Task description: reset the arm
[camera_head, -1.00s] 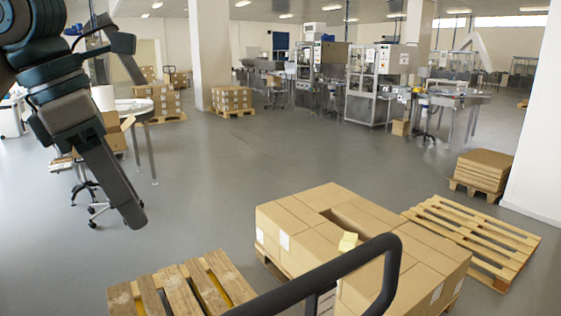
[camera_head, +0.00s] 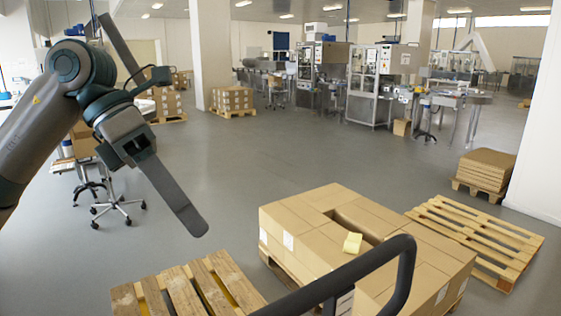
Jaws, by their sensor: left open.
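My left arm comes in from the left edge, raised over the floor in the upper left. Its gripper (camera_head: 153,126) is open and empty, with one long grey finger pointing up and the other pointing down to the right. The two fingers are wide apart and touch nothing that I can see. My right gripper is out of view.
Closed cardboard boxes (camera_head: 300,213) stand packed on a pallet at the lower middle, with a small yellow item (camera_head: 352,243) on top. Empty wooden pallets lie to the left (camera_head: 190,290) and right (camera_head: 475,237). A dark curved bar (camera_head: 350,280) crosses the foreground. The middle floor is clear.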

